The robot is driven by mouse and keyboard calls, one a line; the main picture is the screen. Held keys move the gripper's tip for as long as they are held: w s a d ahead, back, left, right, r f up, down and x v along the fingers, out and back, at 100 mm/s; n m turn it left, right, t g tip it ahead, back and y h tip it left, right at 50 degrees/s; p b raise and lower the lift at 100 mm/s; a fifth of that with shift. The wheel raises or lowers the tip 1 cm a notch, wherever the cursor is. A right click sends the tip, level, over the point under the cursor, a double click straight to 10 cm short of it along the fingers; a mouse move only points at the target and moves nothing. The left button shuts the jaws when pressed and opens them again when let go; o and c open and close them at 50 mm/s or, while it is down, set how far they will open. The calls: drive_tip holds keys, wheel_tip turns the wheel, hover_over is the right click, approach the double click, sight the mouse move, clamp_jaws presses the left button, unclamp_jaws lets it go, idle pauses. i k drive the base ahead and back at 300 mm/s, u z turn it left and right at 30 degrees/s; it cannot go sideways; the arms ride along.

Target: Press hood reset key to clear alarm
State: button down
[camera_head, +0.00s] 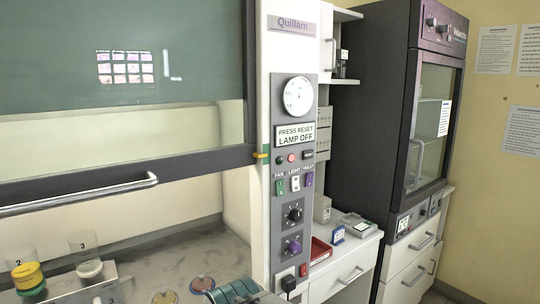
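The hood (120,180) has a grey control panel (282,225) on its right post. A sign (295,134) on the panel reads "PRESS RESET LAMP OFF". Below the sign is a row with a small dark round part (279,160), a red round part (292,157) and a dark rectangular key (308,155). The key's label is too small to read, so I cannot tell for sure which part is the reset key. I cannot clearly tell whether any lamp is lit.
Below are fan (279,187), light (295,183) and violet (309,180) switches, and two knobs (295,214). A round gauge (298,96) sits above. The sash handle (80,195) juts out at left. A dark incubator cabinet (375,120) and a counter with a red tray (320,250) stand right.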

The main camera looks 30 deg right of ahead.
sight(308, 154)
drive_tip(key=k, duration=0.5)
drive_tip(key=z, duration=0.75)
drive_tip(key=i, duration=0.4)
drive_tip(key=z, duration=0.3)
